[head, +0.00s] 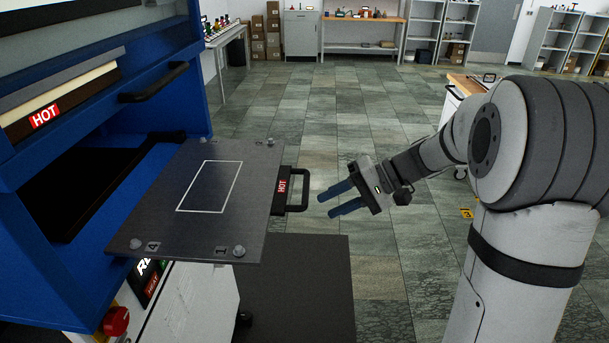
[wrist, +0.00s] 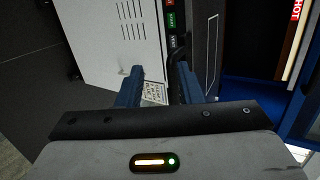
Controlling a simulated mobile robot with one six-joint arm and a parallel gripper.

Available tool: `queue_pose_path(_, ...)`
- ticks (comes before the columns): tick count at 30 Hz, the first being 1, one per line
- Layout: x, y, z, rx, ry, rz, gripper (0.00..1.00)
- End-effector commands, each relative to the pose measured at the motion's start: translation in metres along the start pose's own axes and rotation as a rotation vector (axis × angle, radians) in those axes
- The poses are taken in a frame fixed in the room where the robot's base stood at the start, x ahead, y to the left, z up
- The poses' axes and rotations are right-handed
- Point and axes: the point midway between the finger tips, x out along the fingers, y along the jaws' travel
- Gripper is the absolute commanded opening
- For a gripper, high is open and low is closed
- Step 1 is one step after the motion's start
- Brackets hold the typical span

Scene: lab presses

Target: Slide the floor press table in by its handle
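The press table (head: 165,225) is a flat dark plate with a white outlined rectangle, extended out of the blue press (head: 195,100). Its black handle (head: 303,190), beside a red HOT label, sticks out from the plate's right edge. My gripper (head: 326,205) is just right of the handle, with its blue fingers pointing toward it. The fingers are apart and empty, and a small gap separates them from the handle.
A second black handle (head: 153,83) is on the press above the table. A red knob (head: 116,320) and a white cabinet (head: 190,305) are below the plate. A dark mat (head: 300,290) lies on the floor. The tiled floor behind is clear.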

Motion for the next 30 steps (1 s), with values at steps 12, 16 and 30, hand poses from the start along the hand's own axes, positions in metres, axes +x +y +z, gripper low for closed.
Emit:
queue_pose_path(12,-0.007,0.005,-0.076,-0.050,0.081,-0.326,0.33)
queue_pose_path(16,0.008,-0.002,-0.077,-0.051,0.079,-0.329,0.33)
queue_pose_path(30,0.061,-0.018,-0.081,-0.049,0.081,-0.326,0.33)
